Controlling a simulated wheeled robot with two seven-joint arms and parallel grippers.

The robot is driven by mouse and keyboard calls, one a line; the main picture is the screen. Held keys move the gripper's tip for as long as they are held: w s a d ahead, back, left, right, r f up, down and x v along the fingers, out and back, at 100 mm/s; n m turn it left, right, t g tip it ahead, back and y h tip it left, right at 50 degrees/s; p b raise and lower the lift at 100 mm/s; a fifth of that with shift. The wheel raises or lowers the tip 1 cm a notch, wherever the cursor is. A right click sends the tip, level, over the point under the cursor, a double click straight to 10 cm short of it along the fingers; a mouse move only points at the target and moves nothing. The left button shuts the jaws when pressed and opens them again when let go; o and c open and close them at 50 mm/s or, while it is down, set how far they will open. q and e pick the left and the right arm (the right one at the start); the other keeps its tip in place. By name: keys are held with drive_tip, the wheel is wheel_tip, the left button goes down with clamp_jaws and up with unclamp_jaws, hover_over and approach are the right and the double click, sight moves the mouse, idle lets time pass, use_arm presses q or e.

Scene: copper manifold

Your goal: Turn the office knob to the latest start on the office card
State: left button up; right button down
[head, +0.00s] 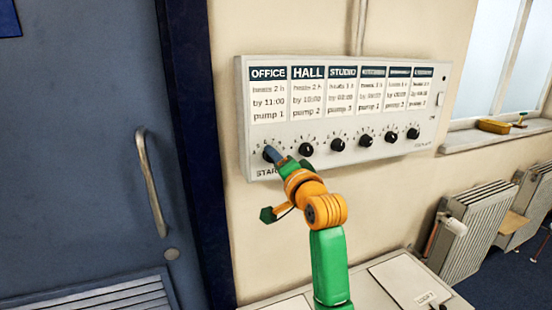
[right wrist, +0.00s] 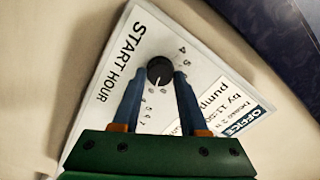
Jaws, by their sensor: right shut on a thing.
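The white control panel (head: 345,160) hangs on the wall with a row of cards above a row of black knobs. The office card (head: 268,100) at the far left reads heats 2 h, by 11:00, pump 1. The office knob (head: 267,154) sits below it; in the right wrist view the knob (right wrist: 160,71) stands between my blue fingers, a dial of small numbers around it. The pointer's exact setting is too small to tell. My right gripper (head: 274,154) is shut on the knob, its fingers (right wrist: 162,78) along both sides. My left gripper is not in view.
Several other knobs, such as the hall knob (head: 306,149), run to the right. A blue door (head: 75,120) with a curved handle (head: 151,185) is at the left. A radiator (head: 472,232) and a windowsill (head: 490,137) are at the right. A counter (head: 400,285) lies below.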

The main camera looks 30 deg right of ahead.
drive_tip(key=shift+r, duration=0.25)
drive_tip(key=c, duration=0.7)
unclamp_jaws()
drive_tip(key=shift+o, duration=1.3)
drive_tip(key=shift+w+f, duration=0.1)
drive_tip(key=shift+f, duration=0.1)
drive_tip(key=b+v, duration=0.2)
drive_tip(key=v, duration=0.5)
drive_tip(key=shift+d, duration=0.1)
